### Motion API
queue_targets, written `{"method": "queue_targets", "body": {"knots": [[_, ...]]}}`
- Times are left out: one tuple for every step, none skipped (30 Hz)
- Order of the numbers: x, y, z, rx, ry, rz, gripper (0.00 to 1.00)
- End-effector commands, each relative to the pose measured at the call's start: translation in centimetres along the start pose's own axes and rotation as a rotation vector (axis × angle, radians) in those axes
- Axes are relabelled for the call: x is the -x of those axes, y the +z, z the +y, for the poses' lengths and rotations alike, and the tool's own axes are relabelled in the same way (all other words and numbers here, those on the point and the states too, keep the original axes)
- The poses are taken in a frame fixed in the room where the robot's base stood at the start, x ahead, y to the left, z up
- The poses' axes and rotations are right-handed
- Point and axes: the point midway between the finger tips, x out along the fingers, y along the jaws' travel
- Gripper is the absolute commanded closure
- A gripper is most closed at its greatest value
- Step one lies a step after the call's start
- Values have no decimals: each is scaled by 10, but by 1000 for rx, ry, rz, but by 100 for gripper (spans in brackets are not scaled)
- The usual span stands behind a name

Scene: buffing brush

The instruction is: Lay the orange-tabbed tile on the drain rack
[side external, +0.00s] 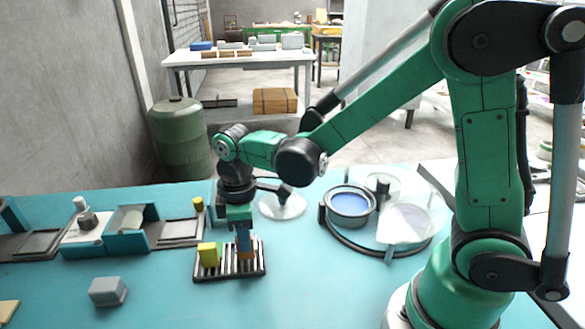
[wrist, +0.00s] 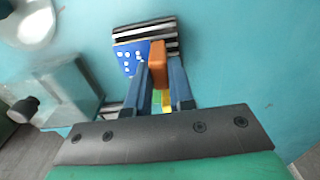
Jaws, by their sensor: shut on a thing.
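My gripper (side external: 244,236) points down over the drain rack (side external: 258,268), a dark base with pale slats. It is shut on the orange tab (wrist: 157,58), which stands between the two blue fingers in the wrist view. A blue face with white dots (wrist: 129,57) shows beside the tab; I cannot tell whether it is part of the same tile. The orange piece (side external: 245,252) is low over the rack's right half; whether it touches the slats is hidden. A yellow block (side external: 208,254) stands on the rack's left half, to the left of my gripper.
A grey block (side external: 108,291) lies left of the rack on the teal table. Teal-walled stations (side external: 132,235) stand at the back left. A round blue-filled basin (side external: 350,204) and clear discs are at the right. The table front of the rack is clear.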

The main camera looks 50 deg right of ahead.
Motion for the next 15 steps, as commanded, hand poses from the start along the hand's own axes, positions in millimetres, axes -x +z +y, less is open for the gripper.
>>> {"method": "queue_targets", "body": {"knots": [[-4, 0, 0, 0, 0, 0, 100], [-6, 0, 0, 0, 0, 0, 100], [-8, 0, 0, 0, 0, 0, 100], [-8, 0, 0, 0, 0, 0, 100], [-8, 0, 0, 0, 0, 0, 100], [-8, 0, 0, 0, 0, 0, 100], [-8, 0, 0, 0, 0, 0, 100], [-8, 0, 0, 0, 0, 0, 100], [-8, 0, 0, 0, 0, 0, 100], [-8, 0, 0, 0, 0, 0, 100], [-8, 0, 0, 0, 0, 0, 100], [-9, 0, 0, 0, 0, 0, 100], [-10, 0, 0, 0, 0, 0, 100], [-11, 0, 0, 0, 0, 0, 100], [-11, 0, 0, 0, 0, 0, 73]]}}
